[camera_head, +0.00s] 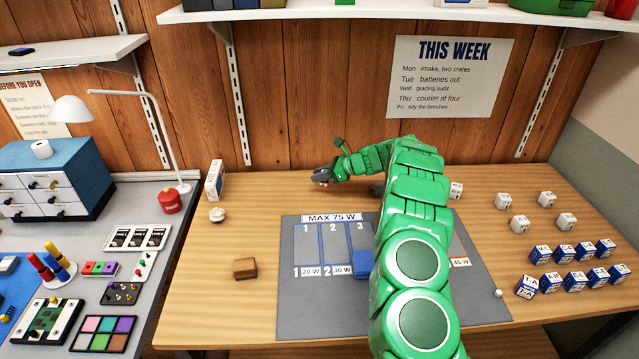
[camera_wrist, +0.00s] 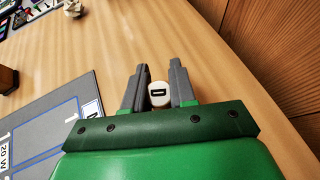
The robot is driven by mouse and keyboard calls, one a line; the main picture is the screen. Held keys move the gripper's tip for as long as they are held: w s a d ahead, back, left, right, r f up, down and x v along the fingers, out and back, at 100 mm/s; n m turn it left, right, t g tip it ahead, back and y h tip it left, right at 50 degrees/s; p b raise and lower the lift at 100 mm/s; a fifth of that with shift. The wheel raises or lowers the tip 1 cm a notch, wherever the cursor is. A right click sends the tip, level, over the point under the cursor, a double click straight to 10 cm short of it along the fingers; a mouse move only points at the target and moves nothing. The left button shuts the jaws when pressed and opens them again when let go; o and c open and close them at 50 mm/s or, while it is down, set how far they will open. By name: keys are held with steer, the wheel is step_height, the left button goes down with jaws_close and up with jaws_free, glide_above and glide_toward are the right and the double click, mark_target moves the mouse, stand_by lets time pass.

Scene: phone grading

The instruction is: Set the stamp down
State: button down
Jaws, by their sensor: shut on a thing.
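My gripper (camera_head: 321,177) is low over the back of the wooden bench (camera_head: 270,190), behind the grey mat. In the wrist view my gripper (camera_wrist: 156,88) has its two grey fingers on either side of a small white, rounded thing with a dark mark on its end, which I take to be the stamp (camera_wrist: 158,95). The fingers are shut on it. In the head view the stamp is too hidden by the fingers to make out. I cannot tell whether it touches the bench.
The grey mat (camera_head: 300,255) marked MAX 75 W carries a blue block (camera_head: 362,264). A brown block (camera_head: 244,268), a white box (camera_head: 214,181) and a small pale round thing (camera_head: 217,214) stand left. Several white cubes and blue-and-white blocks stand right. Bare wood surrounds the gripper.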

steer(key=shift+w+f, duration=0.25)
steer(key=shift+f, duration=0.1)
steer(key=shift+w, duration=0.1)
steer(key=shift+w+f, duration=0.25)
steer(key=shift+f, duration=1.6)
steer(key=shift+f, duration=0.1)
steer(key=c, duration=0.9)
jaws_free()
